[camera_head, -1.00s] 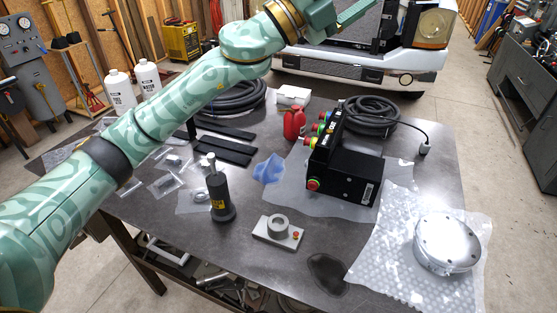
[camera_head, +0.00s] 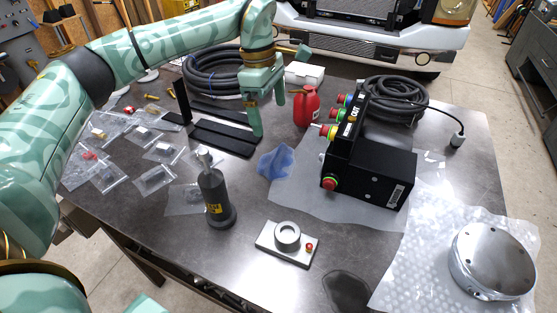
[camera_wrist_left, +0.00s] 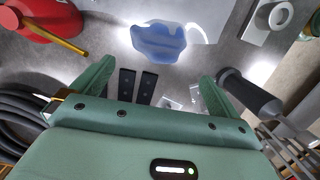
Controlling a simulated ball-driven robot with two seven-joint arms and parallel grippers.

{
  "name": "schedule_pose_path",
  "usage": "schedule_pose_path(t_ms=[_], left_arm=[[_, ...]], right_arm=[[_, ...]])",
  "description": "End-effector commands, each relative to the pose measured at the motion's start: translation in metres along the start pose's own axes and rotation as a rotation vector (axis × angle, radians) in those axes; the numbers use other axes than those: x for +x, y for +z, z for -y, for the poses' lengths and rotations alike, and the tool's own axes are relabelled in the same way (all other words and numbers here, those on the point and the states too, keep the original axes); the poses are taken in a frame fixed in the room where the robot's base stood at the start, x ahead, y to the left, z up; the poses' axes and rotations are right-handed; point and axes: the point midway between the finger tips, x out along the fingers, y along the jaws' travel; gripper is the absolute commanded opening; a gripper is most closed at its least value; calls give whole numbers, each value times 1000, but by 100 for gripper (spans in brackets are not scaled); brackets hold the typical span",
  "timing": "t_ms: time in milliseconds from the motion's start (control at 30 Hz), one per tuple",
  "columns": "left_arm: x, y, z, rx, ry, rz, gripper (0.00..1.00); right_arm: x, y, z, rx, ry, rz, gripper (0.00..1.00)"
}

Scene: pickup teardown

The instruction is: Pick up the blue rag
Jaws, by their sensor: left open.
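The blue rag (camera_head: 276,162) lies crumpled on the dark table, partly on the edge of a clear plastic sheet. It also shows in the left wrist view (camera_wrist_left: 158,40), beyond the fingertips. My left gripper (camera_head: 269,118) is open and empty, pointing down above the table, a little behind the rag in the head view. Its two fingers show apart in the left wrist view (camera_wrist_left: 157,75), with nothing between them but table and black strips farther off. A small piece of green arm shows at the bottom of the head view; my right gripper is not in view.
A black control box (camera_head: 370,172) with coloured buttons stands right of the rag. A red bottle (camera_head: 306,107) stands behind it. A dark cylinder tool (camera_head: 215,196) stands to the left. A grey block with a ring (camera_head: 287,240) lies in front. Black strips (camera_head: 222,138) lie behind left.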

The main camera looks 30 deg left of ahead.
Motion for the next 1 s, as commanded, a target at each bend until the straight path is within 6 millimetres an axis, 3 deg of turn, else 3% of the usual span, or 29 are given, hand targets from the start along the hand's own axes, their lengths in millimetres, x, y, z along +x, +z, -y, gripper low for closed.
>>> schedule_pose_path(t_ms=[33, 200, 467, 733, 1000], left_arm=[[18, 0, 0, 2, -5, 1, 100], [52, 0, 0, 1, -2, 2, 100], [70, 1, 0, 1, 1, 2, 100], [112, 0, 0, 1, -2, 2, 100], [115, 0, 0, 0, 3, 2, 97]], right_arm=[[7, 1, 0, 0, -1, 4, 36], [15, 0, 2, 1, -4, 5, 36], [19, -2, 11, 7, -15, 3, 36], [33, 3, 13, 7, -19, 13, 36], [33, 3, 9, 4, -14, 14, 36]])
